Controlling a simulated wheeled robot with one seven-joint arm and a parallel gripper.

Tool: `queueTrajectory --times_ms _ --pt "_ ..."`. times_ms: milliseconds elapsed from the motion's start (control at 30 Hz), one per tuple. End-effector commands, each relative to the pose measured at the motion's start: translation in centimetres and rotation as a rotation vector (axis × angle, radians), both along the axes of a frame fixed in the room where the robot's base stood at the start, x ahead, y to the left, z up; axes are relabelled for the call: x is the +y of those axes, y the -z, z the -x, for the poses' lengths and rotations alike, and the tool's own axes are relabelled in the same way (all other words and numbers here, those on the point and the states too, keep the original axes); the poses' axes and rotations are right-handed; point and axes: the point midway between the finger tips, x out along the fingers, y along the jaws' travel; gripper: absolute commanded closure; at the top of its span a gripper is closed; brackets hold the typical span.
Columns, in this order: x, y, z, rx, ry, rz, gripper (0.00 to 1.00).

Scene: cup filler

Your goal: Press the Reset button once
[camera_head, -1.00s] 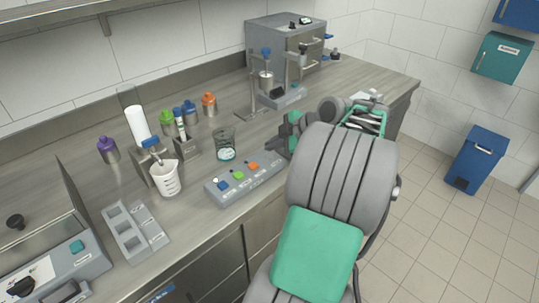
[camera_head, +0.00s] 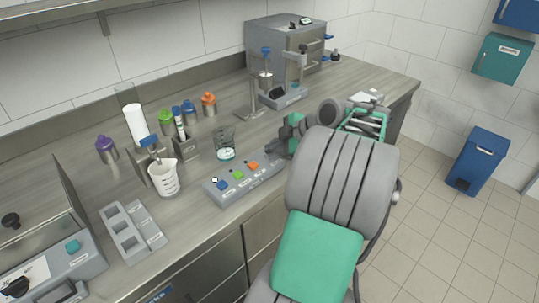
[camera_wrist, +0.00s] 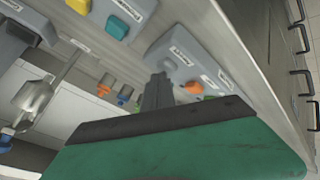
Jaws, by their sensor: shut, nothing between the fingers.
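The grey button panel (camera_head: 228,193) stands on the counter in the head view, with a blue button (camera_head: 222,185), a green button (camera_head: 238,174) and an orange button (camera_head: 253,166). Its labels are too small to read, so I cannot tell which is Reset. My arm hides the panel's right end. My gripper (camera_wrist: 158,82) is shut and empty, close to that right end in the head view. In the wrist view its fingers reach over the panel (camera_wrist: 165,48), beside the orange button (camera_wrist: 194,88). I cannot tell whether they touch anything.
A glass beaker (camera_head: 225,152) stands behind the panel, and a white jug (camera_head: 164,179) to its left. A dispenser stand (camera_head: 266,82) is behind my gripper. A device with yellow and teal buttons (camera_wrist: 118,27) shows in the wrist view. Coloured bottles (camera_head: 208,104) stand near the wall.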

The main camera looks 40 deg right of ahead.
Motion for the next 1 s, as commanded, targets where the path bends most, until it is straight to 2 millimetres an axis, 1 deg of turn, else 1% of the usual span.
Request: queueTrajectory --times_ms 467,700,833,1000 --pt "0.0 0.6 0.0 0.001 0.0 -0.001 1.0" --pt "0.0 0.5 0.0 0.001 0.0 -0.001 1.0" --pt "0.0 0.2 0.0 0.001 0.0 -0.001 1.0" --pt "0.0 -0.9 0.0 0.0 0.0 0.0 1.0"
